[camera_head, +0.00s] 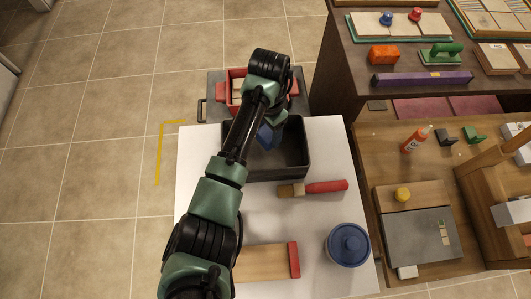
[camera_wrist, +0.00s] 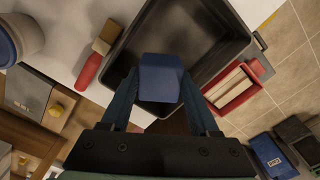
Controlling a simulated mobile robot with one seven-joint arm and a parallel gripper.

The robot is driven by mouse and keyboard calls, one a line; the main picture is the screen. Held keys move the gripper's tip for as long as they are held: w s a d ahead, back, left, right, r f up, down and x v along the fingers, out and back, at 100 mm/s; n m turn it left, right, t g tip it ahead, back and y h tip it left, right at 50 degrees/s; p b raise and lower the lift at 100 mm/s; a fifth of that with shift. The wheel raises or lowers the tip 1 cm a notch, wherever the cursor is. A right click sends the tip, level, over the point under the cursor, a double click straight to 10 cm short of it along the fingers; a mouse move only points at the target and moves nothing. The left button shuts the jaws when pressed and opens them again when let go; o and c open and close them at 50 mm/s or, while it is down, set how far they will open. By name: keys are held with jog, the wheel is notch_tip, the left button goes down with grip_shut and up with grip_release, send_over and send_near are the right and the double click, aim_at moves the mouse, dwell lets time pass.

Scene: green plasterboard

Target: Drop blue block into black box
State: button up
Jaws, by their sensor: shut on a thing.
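My gripper (camera_wrist: 160,92) is shut on the blue block (camera_wrist: 159,78), with a blue finger on each side of it in the wrist view. The block also shows in the head view (camera_head: 266,137), partly hidden by my arm. The black box (camera_head: 293,155) is an open tray on the white table. In the wrist view the block is in front of the box (camera_wrist: 215,70) and covers part of its inside. The block appears over the box opening; its exact height above the floor of the box is hard to tell.
A red-handled brush (camera_head: 325,187) lies just in front of the box. A blue lidded jar (camera_head: 348,244) and a wooden board with a red end (camera_head: 266,263) stand nearer. A red tray (camera_head: 222,93) is behind the box. A cluttered wooden bench (camera_head: 385,150) is at right.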

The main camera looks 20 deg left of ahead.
jog(key=shift+w, duration=0.1)
jog(key=o, duration=1.5)
jog(key=shift+f, duration=0.1)
jog(key=shift+c, duration=0.2)
notch_tip(320, 180, up, 13)
jog(key=p, duration=0.1)
jog(key=shift+p, duration=0.35)
